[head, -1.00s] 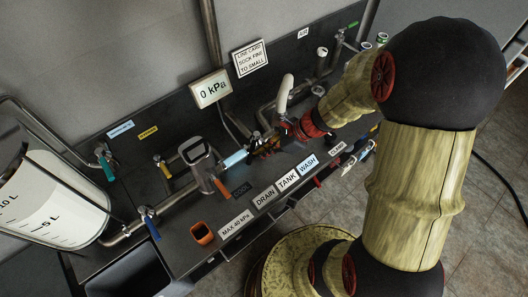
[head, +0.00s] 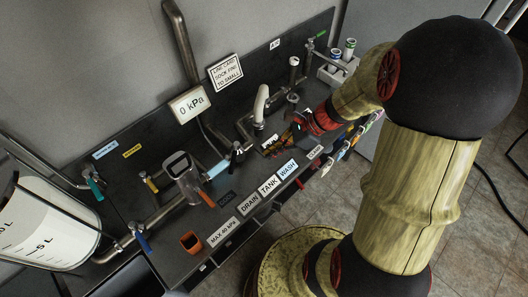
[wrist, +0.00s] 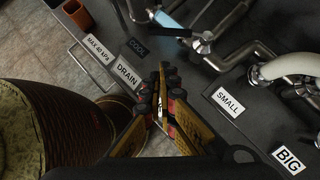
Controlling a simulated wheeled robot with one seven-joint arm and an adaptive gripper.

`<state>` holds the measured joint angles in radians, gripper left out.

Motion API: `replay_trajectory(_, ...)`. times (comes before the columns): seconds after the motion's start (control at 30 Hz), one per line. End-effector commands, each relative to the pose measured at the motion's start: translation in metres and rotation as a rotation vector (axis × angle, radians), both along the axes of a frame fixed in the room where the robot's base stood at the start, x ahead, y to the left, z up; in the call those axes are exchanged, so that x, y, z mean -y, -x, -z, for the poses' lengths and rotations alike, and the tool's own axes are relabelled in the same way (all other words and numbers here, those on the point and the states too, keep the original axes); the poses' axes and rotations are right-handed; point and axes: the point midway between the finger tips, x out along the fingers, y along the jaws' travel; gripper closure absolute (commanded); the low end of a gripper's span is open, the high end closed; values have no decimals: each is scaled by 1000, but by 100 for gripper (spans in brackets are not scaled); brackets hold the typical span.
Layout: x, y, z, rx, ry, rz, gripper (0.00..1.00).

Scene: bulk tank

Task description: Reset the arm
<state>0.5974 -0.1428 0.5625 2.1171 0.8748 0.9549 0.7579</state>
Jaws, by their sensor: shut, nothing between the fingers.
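My gripper (head: 272,149) is over the dark bench top in the head view, to the right of the light-blue pipe section (head: 218,169). Its yellow and black fingers (wrist: 164,78) are closed together in the wrist view, with nothing between them. They point toward the bench close to the DRAIN label (wrist: 128,73). My arm comes in from the right and hides part of the bench's right end.
The metal pipe with its gauge (head: 181,171) and levers runs along the bench. An orange cup (head: 190,243) sits near the front edge. A pressure display (head: 190,105) reads 0 kPa.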

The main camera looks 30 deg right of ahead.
Motion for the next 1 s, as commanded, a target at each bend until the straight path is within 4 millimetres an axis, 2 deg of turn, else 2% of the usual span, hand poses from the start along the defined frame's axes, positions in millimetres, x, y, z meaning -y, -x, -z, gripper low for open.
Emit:
replay_trajectory(0.33,3,2,-3,5,2,-6,100)
replay_trajectory(0.47,4,4,-2,42,30,-70,100)
replay_trajectory(0.6,6,33,9,90,120,-292,100)
replay_trajectory(0.67,11,47,5,126,187,-418,100)
replay_trajectory(0.87,14,79,-31,264,433,-884,100)
replay_trajectory(1.0,12,91,-68,359,622,-1199,100)
